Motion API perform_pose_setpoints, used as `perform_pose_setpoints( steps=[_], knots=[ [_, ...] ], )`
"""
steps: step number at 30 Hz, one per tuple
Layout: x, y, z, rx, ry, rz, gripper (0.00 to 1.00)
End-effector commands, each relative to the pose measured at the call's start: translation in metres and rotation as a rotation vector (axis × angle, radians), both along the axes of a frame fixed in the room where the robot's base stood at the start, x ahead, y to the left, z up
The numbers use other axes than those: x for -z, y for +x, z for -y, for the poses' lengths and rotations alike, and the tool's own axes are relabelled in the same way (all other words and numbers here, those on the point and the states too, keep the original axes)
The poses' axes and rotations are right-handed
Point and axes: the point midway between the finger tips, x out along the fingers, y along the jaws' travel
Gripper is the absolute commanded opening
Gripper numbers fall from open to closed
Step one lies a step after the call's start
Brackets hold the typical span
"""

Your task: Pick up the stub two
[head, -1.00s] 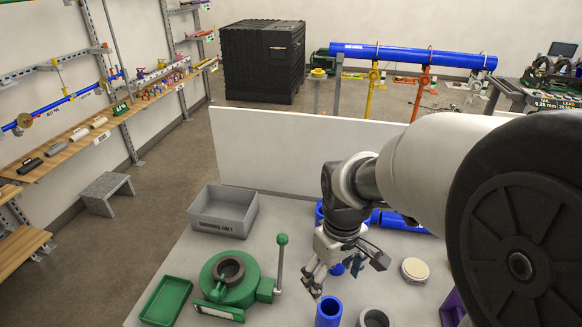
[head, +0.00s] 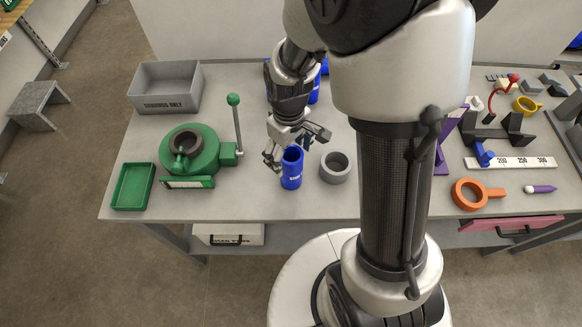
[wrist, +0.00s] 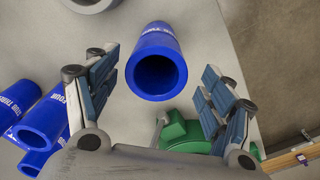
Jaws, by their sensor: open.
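A blue stub (head: 291,170) stands upright on the grey table, its open end up. Its small white label is too small to read in the head view. My gripper (head: 295,148) is open and empty, pointing down just above and slightly behind this stub. In the wrist view the stub (wrist: 157,50) shows between the two open jaws (wrist: 162,82), with a gap on both sides. Other blue stubs with white lettering (wrist: 45,120) lie at the left of the wrist view. In the head view they (head: 314,90) are partly hidden behind my arm.
A grey ring (head: 335,168) stands close to the right of the stub. A green machine (head: 200,150) with an upright lever (head: 237,125) is to the left, beside a green tray (head: 133,187). A grey bin (head: 166,88) is at the back left. An orange ring (head: 470,194) is at the right.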

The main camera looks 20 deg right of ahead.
Motion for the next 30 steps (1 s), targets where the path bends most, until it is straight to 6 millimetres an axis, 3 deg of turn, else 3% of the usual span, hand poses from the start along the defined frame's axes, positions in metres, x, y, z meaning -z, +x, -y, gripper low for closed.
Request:
perform_pose_setpoints(
  steps=[7, 17, 30],
  knots=[
    [0.039, -0.002, 0.005, 0.001, 0.0, -0.006, 0.75],
    [0.044, -0.001, 0.005, 0.0, 0.0, -0.001, 0.75],
    [0.044, -0.001, 0.005, 0.0, 0.0, -0.001, 0.46]
  ],
)
